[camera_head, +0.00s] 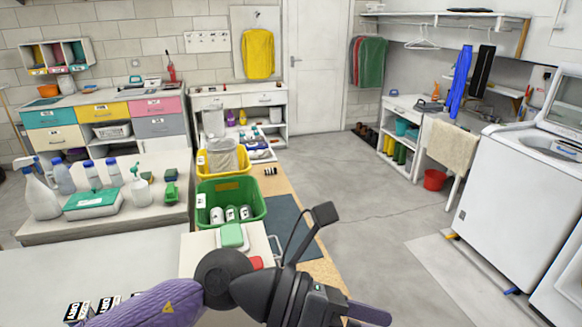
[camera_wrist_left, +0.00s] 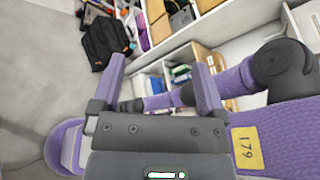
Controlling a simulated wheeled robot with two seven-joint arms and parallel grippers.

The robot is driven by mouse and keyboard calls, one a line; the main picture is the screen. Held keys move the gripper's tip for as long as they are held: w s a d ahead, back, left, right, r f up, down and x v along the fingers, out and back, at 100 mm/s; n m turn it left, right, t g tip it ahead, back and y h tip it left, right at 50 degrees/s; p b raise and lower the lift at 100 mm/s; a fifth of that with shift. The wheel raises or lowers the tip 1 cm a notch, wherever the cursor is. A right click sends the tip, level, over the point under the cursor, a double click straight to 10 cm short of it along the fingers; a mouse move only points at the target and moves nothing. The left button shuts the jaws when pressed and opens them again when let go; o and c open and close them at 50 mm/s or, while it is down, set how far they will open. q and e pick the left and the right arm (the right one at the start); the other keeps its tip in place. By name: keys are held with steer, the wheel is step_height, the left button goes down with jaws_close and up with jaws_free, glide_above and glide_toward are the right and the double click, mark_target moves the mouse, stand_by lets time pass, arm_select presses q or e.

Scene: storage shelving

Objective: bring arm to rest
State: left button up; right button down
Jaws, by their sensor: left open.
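My left arm comes in low from the left in the head view and reaches across the front of the bench. Its dark wrist and gripper (camera_head: 368,312) are at the bottom middle, with one purple finger pointing right and the rest hidden. In the left wrist view the two purple fingers of my left gripper (camera_wrist_left: 157,62) stand apart. Nothing is held between them. Purple arm links of mine also show behind the fingers. My right gripper is not seen in either view.
A green bin (camera_head: 230,190) with white-topped items and a yellow bin (camera_head: 222,158) stand beyond my left arm. A small green-topped item (camera_head: 232,236) is close to my wrist. Bottles (camera_head: 40,197) stand at left. The floor (camera_head: 385,215) at right is clear.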

arm_select(q)
steer(key=w+a+r+n+t+h, duration=0.3)
steer(key=w+r+n+t+h, duration=0.3)
steer(key=n+t, duration=0.9)
steer(key=w+a+f+n+t+y, duration=0.35)
steer(key=a+n+t+y, duration=0.6)
steer(key=n, duration=0.75)
steer(key=a+f+n+g+y, duration=0.6)
steer(key=f+n+y, duration=0.3)
steer(key=f+y, duration=0.15)
steer(key=s+a+f+n+g+y, duration=0.1)
steer(key=s+a+f+n+g, duration=0.2)
steer(key=s+f+g, duration=0.5)
steer(key=s+a+f+n+g, duration=0.25)
steer(key=s+f, duration=0.45)
steer(key=s, duration=0.4)
step_height(320, 180, down, 23)
steer(key=s+g+b, duration=0.2)
steer(key=b, duration=0.3)
steer(key=s+a+f+g+b, duration=0.1)
steer(key=s+f+b, duration=0.4)
steer(key=s+f, duration=0.7)
step_height(320, 180, down, 4)
steer(key=shift+s+a+r+g+y, duration=0.2)
steer(key=shift+s+a+g+y, duration=0.15)
steer(key=shift+a, duration=0.45)
